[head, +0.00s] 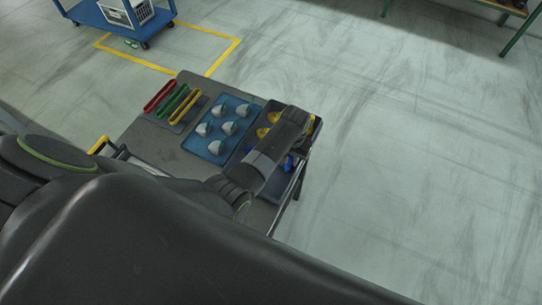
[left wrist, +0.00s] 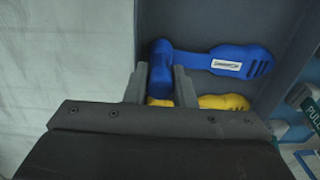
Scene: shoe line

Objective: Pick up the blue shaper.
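The blue shaper shows in the left wrist view (left wrist: 212,60), lying flat in a dark tray, with a rounded head at the left and a slotted, labelled end at the right. Its head is between the two fingers of my left gripper (left wrist: 161,80), which sit close against both sides. In the head view, blue parts (head: 288,163) show beside my left arm, which hides most of them and the fingertips. A yellow shaper (left wrist: 222,102) lies just below the blue one, partly hidden by the gripper. My right gripper is not in view.
The grey cart (head: 172,155) also carries a blue tray (head: 206,146) of several grey-white pieces and red, green and yellow items (head: 178,101) at the left. Open floor lies right of the cart. A blue trolley (head: 92,14) stands at the back left.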

